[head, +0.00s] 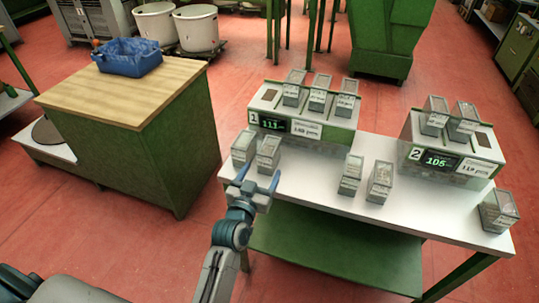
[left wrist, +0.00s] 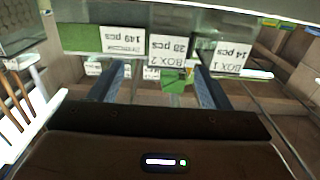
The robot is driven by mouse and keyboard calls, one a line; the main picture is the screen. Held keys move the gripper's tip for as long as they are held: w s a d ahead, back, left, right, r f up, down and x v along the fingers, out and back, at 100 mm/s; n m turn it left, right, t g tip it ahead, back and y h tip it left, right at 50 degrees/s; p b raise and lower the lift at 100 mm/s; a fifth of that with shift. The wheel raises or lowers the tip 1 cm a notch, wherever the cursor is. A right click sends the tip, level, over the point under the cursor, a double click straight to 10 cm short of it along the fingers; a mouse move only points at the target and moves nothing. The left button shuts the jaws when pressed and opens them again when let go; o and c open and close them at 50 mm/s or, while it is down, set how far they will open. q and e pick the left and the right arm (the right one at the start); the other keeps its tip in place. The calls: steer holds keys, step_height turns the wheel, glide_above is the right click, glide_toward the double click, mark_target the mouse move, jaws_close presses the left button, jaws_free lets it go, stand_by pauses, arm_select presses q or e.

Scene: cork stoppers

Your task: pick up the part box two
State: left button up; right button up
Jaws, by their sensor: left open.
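Part box two is a small clear box whose label reads BOX 2, 28 pcs in the left wrist view (left wrist: 172,46), where the text is upside down. In the head view it appears to be the right one of a pair of boxes (head: 268,153) on the left part of the white table. Box 1 (head: 243,148), labelled 14 pcs in the left wrist view (left wrist: 232,56), stands beside it. My left gripper (head: 259,181) is open and empty at the table's front edge, its fingers (left wrist: 160,86) apart and pointing towards box two. My right gripper is out of view.
The white table (head: 320,186) holds scale 1 (head: 300,128) and scale 2 (head: 455,160), each with clear boxes on top. More boxes (head: 380,182) stand in front, and one (head: 498,212) at the right end. A green bench (head: 185,140) with a blue bin (head: 127,57) stands left.

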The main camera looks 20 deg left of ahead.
mark_target(267, 160)
arm_select(q)
steer(key=w+p, duration=0.1)
steer(key=w, duration=0.3)
steer(key=shift+r, duration=0.1)
steer(key=shift+w, duration=0.65)
steer(key=w, duration=0.1)
steer(key=w+p, duration=0.2)
steer(key=w, duration=0.1)
steer(key=shift+w+a+f, duration=0.1)
steer(key=shift+a+f, duration=0.15)
steer(key=shift+a, duration=0.05)
steer(key=shift+w+f, duration=0.1)
steer(key=shift+w, duration=0.3)
steer(key=c, duration=1.1)
steer(key=shift+r, duration=0.25)
